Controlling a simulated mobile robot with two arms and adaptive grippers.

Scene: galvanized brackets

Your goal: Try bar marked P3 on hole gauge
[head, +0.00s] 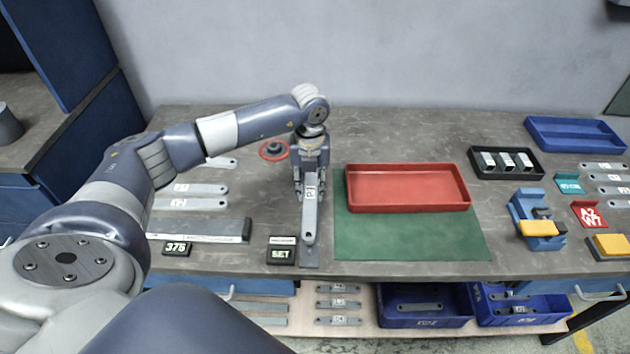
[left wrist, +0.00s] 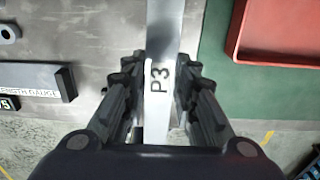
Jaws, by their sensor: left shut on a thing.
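My left gripper (head: 311,190) is shut on the bar marked P3 (head: 310,222), a long grey bar with a white label. The left wrist view shows the bar (left wrist: 162,112) between the two fingers (left wrist: 160,92), its label readable. In the head view the bar points toward the table's front edge, over a grey metal plate (head: 310,256). This plate may be the hole gauge; the bar and gripper hide most of it. I cannot tell whether bar and plate touch. A black block reading SET (head: 281,254) stands just left of the plate. My right gripper is not in view.
The length gauge (head: 205,231) and a 375 display (head: 177,249) lie left. Several bars (head: 195,189) lie behind them. A red tray (head: 408,188) sits on a green mat (head: 412,235) to the right. Blue bins (head: 425,318) are on the shelf below.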

